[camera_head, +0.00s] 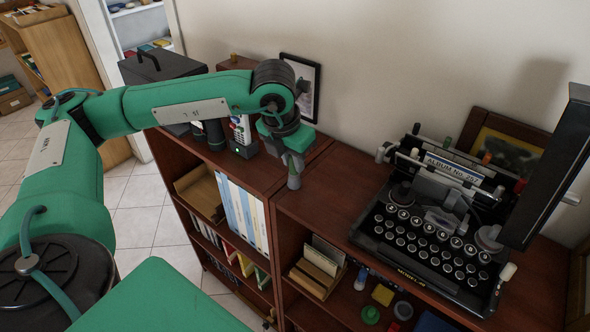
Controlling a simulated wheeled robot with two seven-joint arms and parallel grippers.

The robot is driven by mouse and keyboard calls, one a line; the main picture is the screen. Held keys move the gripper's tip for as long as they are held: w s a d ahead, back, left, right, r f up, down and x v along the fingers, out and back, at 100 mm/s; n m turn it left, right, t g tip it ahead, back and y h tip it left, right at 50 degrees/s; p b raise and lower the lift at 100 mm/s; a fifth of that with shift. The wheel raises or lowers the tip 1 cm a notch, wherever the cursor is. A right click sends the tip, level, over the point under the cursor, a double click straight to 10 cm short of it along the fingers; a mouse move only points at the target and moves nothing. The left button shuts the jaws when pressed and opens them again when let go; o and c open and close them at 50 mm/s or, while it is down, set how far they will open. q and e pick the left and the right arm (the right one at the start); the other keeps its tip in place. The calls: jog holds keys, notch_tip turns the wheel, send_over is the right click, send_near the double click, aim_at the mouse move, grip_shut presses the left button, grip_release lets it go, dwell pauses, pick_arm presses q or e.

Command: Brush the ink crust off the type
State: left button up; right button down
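A black typewriter (430,240) stands on top of the brown bookcase at the right, its round keys facing the front. A sheet or label reading "ALBUM No." shows at its carriage (455,168). The type is too small to make out, and I cannot tell any ink crust on it. I cannot pick out a brush. My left gripper (294,178) points down over the bookcase top, well left of the typewriter and apart from it. Its fingers look close together, but whether they are shut or hold something is unclear. My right gripper is not in view.
A dark panel on a rod (555,165) juts in at the right, close to the typewriter. A picture frame (302,85) leans on the wall behind my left gripper. A black box (160,68) stands at the back left. The bookcase top (335,200) is bare between gripper and typewriter.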

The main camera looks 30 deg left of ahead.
pick_arm(q)
grip_shut()
jog(key=shift+r, duration=0.2)
jog(key=shift+w+p+v, duration=0.2)
jog(key=shift+p+v, duration=0.1)
jog(key=shift+v, duration=0.6)
jog(key=shift+w+p+v, duration=0.25)
jog(key=shift+p+v, duration=0.1)
jog(key=shift+v, duration=0.6)
jog(key=shift+w+p+v, duration=0.2)
jog(key=shift+p+v, duration=0.1)
jog(key=shift+v, duration=0.6)
jog(key=shift+c, duration=0.6)
grip_release()
jog(key=shift+r, duration=0.15)
grip_shut()
